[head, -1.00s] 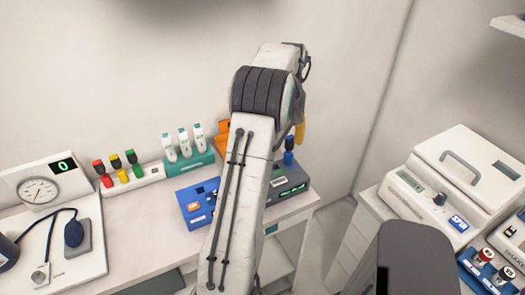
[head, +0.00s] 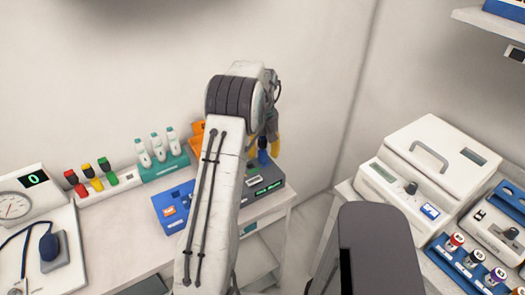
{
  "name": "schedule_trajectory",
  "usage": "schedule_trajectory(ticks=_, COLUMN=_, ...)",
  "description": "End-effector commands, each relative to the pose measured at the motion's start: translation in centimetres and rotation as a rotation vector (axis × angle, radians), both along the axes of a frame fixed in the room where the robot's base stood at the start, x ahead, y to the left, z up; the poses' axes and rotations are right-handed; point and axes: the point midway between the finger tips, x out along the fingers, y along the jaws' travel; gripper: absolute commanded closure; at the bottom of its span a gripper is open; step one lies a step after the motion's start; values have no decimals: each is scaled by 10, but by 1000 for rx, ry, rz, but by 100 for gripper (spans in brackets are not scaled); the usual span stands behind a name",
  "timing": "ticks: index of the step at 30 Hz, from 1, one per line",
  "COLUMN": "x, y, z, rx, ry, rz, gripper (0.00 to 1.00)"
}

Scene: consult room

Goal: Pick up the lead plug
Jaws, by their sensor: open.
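A blue plug (head: 262,152) stands upright on the dark grey device with a green display (head: 262,190), right of the blue box; I take it to be the lead plug. My gripper (head: 265,141) points down at the plug, with a yellow fingertip just right of it. The jaws are open. My own arm hides much of the gripper, so I cannot tell whether the fingers touch the plug.
A blue box (head: 172,208) stands left of the device, partly behind my arm. A teal rack (head: 165,168) with white-green bottles and a white strip with coloured plugs (head: 108,190) lie further left. Machines and a blue tube rack (head: 462,268) fill the right counter.

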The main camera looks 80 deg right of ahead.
Motion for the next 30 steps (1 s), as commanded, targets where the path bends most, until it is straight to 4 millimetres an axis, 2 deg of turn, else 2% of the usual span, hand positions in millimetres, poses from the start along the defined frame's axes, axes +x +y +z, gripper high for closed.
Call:
schedule_trajectory(ticks=6, x=1, y=0, z=-17, rx=0, ry=0, rz=1, gripper=44)
schedule_trajectory(ticks=14, x=1, y=0, z=-19, rx=0, ry=0, rz=1, gripper=44)
schedule_trajectory(ticks=15, x=1, y=0, z=-19, rx=0, ry=0, rz=1, gripper=42)
schedule_trajectory(ticks=30, x=0, y=0, z=-18, rx=-1, ry=0, rz=1, gripper=86)
